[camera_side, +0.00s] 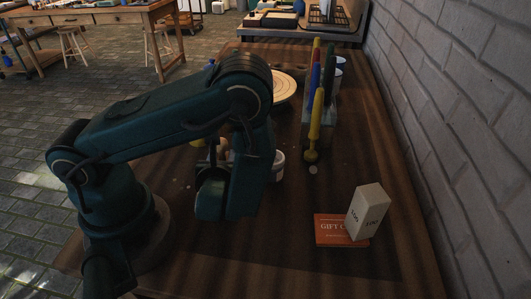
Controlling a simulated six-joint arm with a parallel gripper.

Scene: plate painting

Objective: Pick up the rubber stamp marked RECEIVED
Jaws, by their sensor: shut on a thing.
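My arm folds down over the left part of the wooden table, with the lower end of my gripper (212,195) low above the tabletop. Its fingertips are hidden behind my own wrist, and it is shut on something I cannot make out. A small pale brown object (220,150) shows partly just behind the wrist; whether it is a stamp, I cannot tell. I can read the word RECEIVED nowhere in this view.
A white block (367,212) with dark print stands tilted by an orange gift card (333,231) at right. A white cup (279,163) is partly behind my arm. Upright coloured tools (315,115) stand near the brick wall. The front middle is clear.

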